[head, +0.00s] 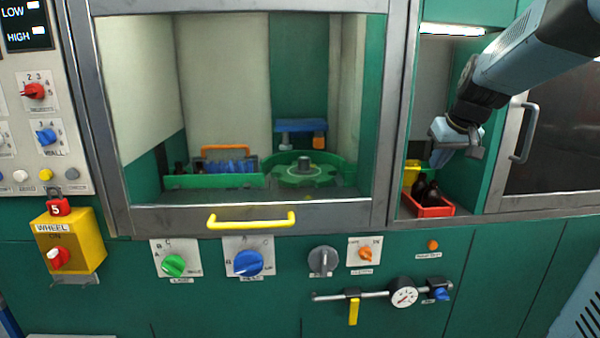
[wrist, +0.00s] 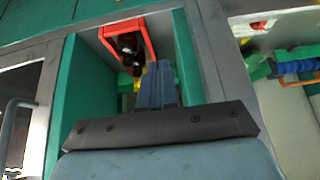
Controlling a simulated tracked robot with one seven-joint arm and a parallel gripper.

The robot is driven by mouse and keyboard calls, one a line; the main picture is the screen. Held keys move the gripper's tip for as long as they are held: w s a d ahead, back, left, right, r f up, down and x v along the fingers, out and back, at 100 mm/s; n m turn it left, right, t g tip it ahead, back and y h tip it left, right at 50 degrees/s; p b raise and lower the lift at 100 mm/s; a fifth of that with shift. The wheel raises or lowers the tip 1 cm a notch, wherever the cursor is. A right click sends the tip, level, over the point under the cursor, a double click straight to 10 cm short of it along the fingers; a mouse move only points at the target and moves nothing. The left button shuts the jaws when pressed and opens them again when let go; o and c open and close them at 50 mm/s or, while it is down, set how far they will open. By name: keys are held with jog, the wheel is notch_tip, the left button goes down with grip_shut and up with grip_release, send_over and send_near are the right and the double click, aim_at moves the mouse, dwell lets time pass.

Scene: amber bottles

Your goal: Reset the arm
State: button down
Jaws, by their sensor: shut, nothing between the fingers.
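My arm reaches in from the upper right in the head view. My gripper (head: 443,165) points down and left, in front of the open side compartment on the right. In the wrist view my gripper (wrist: 157,68) has its fingers together with nothing between them. A red bin (head: 432,209) holding dark bottles (head: 424,190) stands in that compartment, below and left of the gripper. The red bin also shows beyond the fingertips in the wrist view (wrist: 151,36). I cannot tell how far the fingers are from the bin.
A glass window with a yellow handle (head: 252,221) fronts the main chamber, which holds a green wheel (head: 304,172) and a green tray (head: 213,181). A yellow bin (head: 411,172) is behind the red one. A dark door with a grey handle (head: 525,132) is right of the compartment. Knobs line the panel below.

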jog(key=s+a+f, duration=0.2)
jog(key=s+a, duration=0.2)
jog(key=s, duration=0.7)
jog(key=s+a+f, duration=0.2)
jog(key=s+a, duration=0.2)
jog(key=s, duration=0.8)
jog(key=shift+s+a+f+m+g+h, duration=0.2)
jog(key=shift+a+f+m+g+h, duration=0.1)
jog(key=shift+a+f+m, duration=0.1)
jog(key=shift+s+a, duration=0.1)
